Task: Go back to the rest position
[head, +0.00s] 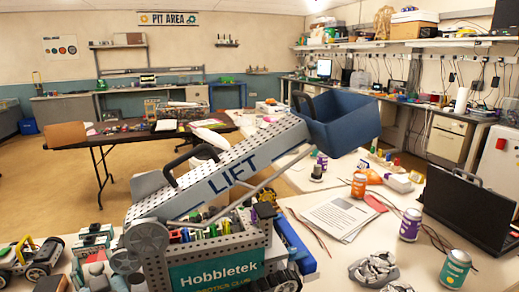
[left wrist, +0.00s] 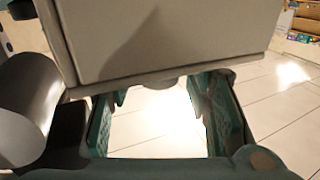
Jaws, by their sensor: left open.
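My left gripper (left wrist: 158,98) is open in the left wrist view, with a teal-padded finger on each side. Nothing shows between the fingers except bright, pale tiled floor (left wrist: 275,105). A large pale grey, box-like surface (left wrist: 165,40) fills the top of that view, close beyond the fingertips; I cannot tell whether they touch it. In the head view I cannot surely pick out the left gripper among the grey and teal parts at the lower left. I see no right gripper in either view.
A large model with a grey LIFT arm (head: 235,170) and blue bucket (head: 341,120) stands on the near table, among small wheeled models. Cans (head: 410,224), papers (head: 338,217) and a black laptop (head: 468,210) lie to the right. A black-legged table (head: 104,178) stands beyond; tan floor (head: 28,180) is open at left.

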